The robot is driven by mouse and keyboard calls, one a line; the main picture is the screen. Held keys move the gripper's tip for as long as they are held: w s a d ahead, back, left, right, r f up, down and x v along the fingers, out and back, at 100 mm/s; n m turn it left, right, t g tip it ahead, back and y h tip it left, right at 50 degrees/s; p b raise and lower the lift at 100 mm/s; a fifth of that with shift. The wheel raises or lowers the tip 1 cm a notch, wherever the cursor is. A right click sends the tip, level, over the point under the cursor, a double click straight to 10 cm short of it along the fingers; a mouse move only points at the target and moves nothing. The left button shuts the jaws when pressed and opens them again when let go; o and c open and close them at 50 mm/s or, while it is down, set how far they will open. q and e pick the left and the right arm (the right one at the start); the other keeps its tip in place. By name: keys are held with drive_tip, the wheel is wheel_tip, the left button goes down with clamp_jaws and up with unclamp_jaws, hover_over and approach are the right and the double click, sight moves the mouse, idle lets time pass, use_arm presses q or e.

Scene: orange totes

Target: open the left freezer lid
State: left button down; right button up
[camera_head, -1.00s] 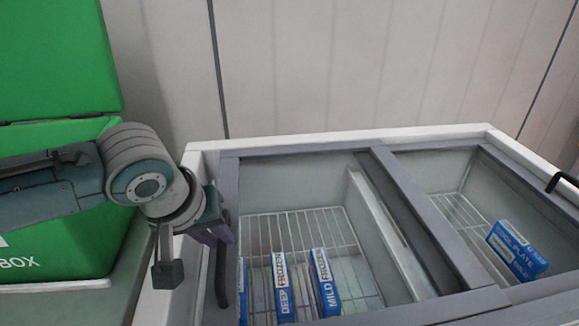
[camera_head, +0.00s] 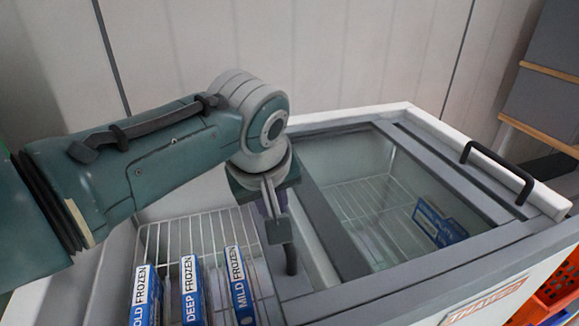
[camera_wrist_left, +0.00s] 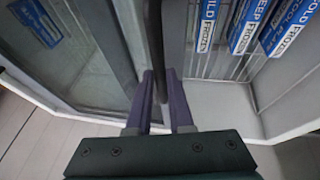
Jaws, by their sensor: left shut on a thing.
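The chest freezer (camera_head: 553,205) has a sliding left lid, a glass pane in a grey frame (camera_head: 322,222), which is slid right over the right half. Its dark upright handle (camera_head: 291,258) is at the lid's left edge; it also shows in the left wrist view (camera_wrist_left: 154,45). My left gripper (camera_head: 272,212) is shut on this handle, with its purple fingers (camera_wrist_left: 160,95) on either side of it. The left compartment is uncovered, with a wire rack (camera_head: 190,238) and blue-and-white boxes (camera_head: 190,290) in it. My right gripper is out of view.
The right lid's black handle (camera_head: 500,168) stands at the freezer's right end. A blue box (camera_head: 440,222) shows through the glass in the right half. Orange totes (camera_head: 560,283) stand at the lower right. The panelled wall (camera_head: 350,50) is behind the freezer.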

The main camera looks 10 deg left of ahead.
use_arm(q)
drive_tip(key=shift+w+d, duration=0.15)
drive_tip(key=shift+d, duration=0.1)
drive_tip(key=c, duration=0.8)
unclamp_jaws()
drive_tip(key=shift+r, duration=0.3)
drive_tip(key=p+v, duration=0.4)
drive_tip(key=v, duration=0.5)
drive_tip(key=shift+r, duration=0.1)
